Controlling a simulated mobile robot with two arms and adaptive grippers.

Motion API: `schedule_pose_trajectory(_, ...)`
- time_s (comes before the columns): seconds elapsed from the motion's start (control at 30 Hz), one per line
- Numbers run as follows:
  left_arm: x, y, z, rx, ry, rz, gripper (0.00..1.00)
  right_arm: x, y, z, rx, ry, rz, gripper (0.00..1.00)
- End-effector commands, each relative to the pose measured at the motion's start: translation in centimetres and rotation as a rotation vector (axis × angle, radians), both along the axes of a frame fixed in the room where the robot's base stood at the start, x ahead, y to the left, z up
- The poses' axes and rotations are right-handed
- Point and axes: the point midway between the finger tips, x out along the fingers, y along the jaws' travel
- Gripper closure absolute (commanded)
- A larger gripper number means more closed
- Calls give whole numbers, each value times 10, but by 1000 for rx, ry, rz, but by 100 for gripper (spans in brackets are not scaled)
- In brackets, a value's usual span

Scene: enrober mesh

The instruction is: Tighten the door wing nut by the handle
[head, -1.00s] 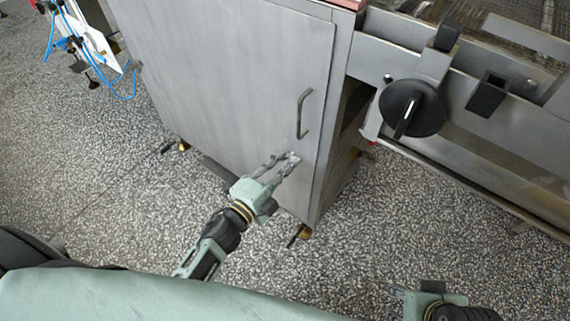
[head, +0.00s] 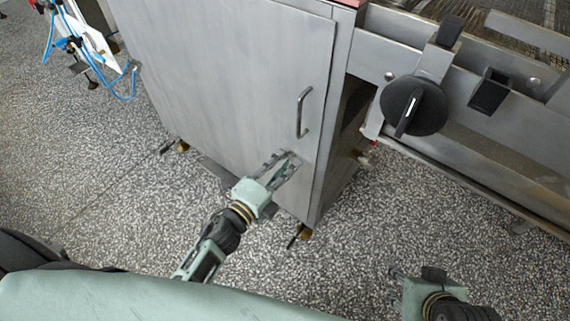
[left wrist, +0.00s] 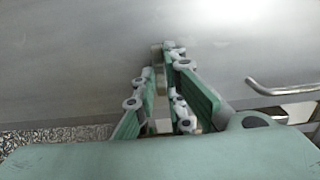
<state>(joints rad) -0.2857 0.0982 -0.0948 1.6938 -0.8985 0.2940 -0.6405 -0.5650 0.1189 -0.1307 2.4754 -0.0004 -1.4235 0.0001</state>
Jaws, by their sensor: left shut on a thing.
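The grey cabinet door (head: 225,75) with its bent-bar handle (head: 302,112) is in the middle of the head view. My left gripper (head: 286,157) is at the door face, below and left of the handle. In the left wrist view its fingers (left wrist: 165,58) come together against the door, shut on a small beige-grey piece (left wrist: 156,56), the wing nut. The fingers hide most of the nut. The handle also shows at the right of the left wrist view (left wrist: 285,89). My right gripper (head: 396,287) is at the lower right, apart from the cabinet; its fingers look spread and empty.
A machine frame with a black round knob (head: 413,105) and a black square tube (head: 489,92) is right of the cabinet. A stand with blue hoses (head: 110,75) is at the upper left. The speckled floor (head: 120,200) is clear around the cabinet.

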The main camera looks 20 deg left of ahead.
Motion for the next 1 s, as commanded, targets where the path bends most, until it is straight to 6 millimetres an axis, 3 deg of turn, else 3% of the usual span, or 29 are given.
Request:
schedule_pose_trajectory(0.07, 1, 1, 2, 4, -5, 2, 100, 0, 0, 0, 0, 0, 0, 60)
schedule_pose_trajectory(0.1, 1, 1, 2, 4, -5, 2, 86, 0, 0, 0, 0, 0, 0, 60)
schedule_pose_trajectory(0.27, 1, 1, 1, 2, -3, 1, 72, 0, 0, 0, 0, 0, 0, 60)
schedule_pose_trajectory(0.67, -7, 2, -1, -1, 1, 0, 72, -1, 1, -1, 2, 2, 1, 60)
schedule_pose_trajectory(1.0, -70, 25, -1, 0, 3, 1, 72, 0, 1, 0, 1, 1, 0, 60)
